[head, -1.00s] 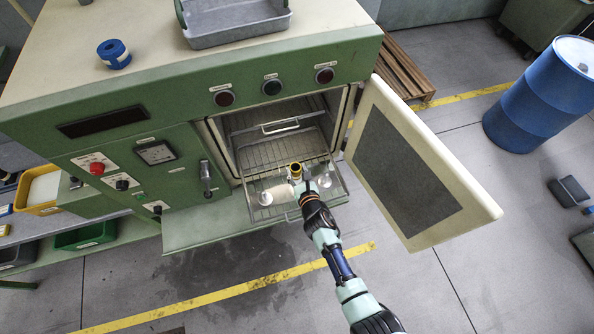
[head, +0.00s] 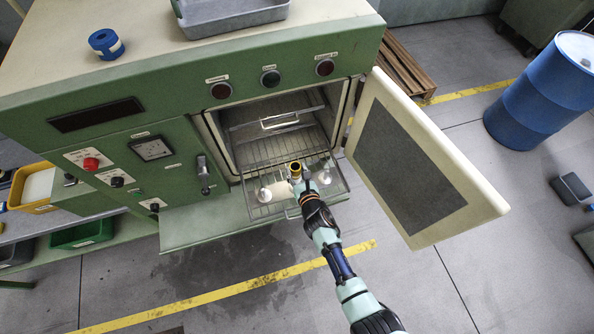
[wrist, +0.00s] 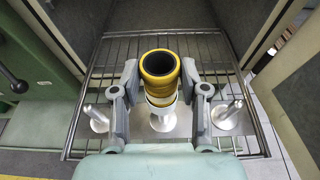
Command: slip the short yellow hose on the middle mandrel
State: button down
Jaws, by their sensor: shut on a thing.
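The short yellow hose (wrist: 160,65) is upright between the two fingers of my gripper (wrist: 160,80), with its dark open end facing the wrist camera. It also shows as a small yellow ring in the head view (head: 295,167). My gripper is shut on it. The middle mandrel (wrist: 161,121) stands on the wire rack directly below the hose, its pale base showing under the hose's lower edge. The hose hides the mandrel's upper part, so I cannot tell whether the hose is around it. The left mandrel (wrist: 95,118) and right mandrel (wrist: 228,113) are bare.
The wire rack (head: 245,155) extends from the open green oven. The oven door (head: 465,190) stands open on the right. A latch handle (head: 203,175) juts out at left. A blue roll (head: 106,44) and grey tray (head: 235,20) are on top.

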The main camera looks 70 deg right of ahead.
aim_at(297, 181)
jog(key=shift+f, duration=0.1)
jog(key=shift+f+b, duration=1.4)
jog(key=shift+f, duration=0.1)
jog(key=shift+f+b, duration=1.15)
jog(key=shift+b, duration=0.05)
jog(key=shift+f+b, duration=1.1)
jog(key=c, duration=0.5)
grip_release()
